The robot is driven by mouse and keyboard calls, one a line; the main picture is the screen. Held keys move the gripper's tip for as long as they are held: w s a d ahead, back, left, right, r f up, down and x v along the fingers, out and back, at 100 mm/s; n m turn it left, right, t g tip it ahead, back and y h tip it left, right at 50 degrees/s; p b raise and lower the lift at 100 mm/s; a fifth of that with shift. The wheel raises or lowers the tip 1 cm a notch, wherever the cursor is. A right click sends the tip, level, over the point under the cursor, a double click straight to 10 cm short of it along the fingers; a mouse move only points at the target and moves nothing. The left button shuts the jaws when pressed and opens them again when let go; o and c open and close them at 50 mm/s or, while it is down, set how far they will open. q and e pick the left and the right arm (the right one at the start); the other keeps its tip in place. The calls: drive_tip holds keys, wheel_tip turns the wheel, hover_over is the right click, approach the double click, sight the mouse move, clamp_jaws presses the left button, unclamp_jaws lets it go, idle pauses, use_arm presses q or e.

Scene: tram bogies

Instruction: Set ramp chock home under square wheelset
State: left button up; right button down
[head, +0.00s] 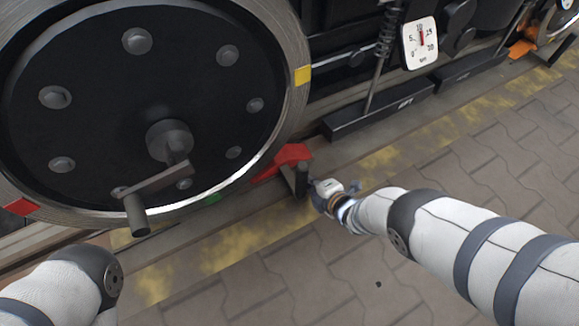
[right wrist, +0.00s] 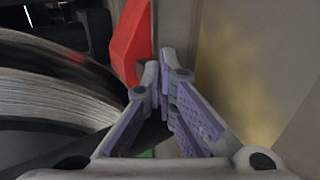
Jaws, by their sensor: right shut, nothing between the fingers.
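A large dark wheel (head: 110,95) with a steel rim fills the left of the head view. It carries a crank handle (head: 150,188) and yellow, red and green rim marks. A red ramp chock (head: 284,158) sits by the rim's lower right, its low end towards the wheel; whether it touches the rim is unclear. A dark upright piece (head: 301,181) stands at its near end. My right gripper (head: 318,190) is beside that end, shut and empty. In the right wrist view, its fingertips (right wrist: 167,62) are close beside the red chock (right wrist: 130,45). My left gripper is out of view.
A white dial gauge (head: 420,42) hangs behind on the bogie, near a coil spring (head: 388,32). Dark low bars (head: 380,112) lie along the rail side. An orange chock (head: 521,48) is at a farther wheel.

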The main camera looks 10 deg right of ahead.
sight(301, 193)
drive_tip(key=shift+s+a, duration=0.25)
drive_tip(key=shift+a, duration=0.5)
drive_tip(key=shift+s+a, duration=0.3)
drive_tip(key=shift+a, duration=0.4)
drive_tip(key=shift+s+a, duration=0.25)
drive_tip(key=shift+a, duration=0.5)
idle(1.5)
drive_tip(key=shift+w+d+b, duration=0.2)
drive_tip(key=shift+w+d, duration=0.2)
drive_tip(key=shift+d, duration=0.65)
drive_tip(key=shift+w+d+b, duration=0.2)
drive_tip(key=shift+w+d, duration=0.15)
drive_tip(key=shift+d, duration=0.7)
drive_tip(key=shift+w+d+b, duration=0.2)
drive_tip(key=shift+w+d, duration=0.2)
drive_tip(key=shift+d, duration=0.65)
drive_tip(key=shift+s+p, duration=0.15)
drive_tip(key=shift+p, duration=0.15)
drive_tip(key=p+v, duration=0.7)
drive_tip(key=shift+s+d, duration=0.2)
drive_tip(key=shift+s, duration=0.2)
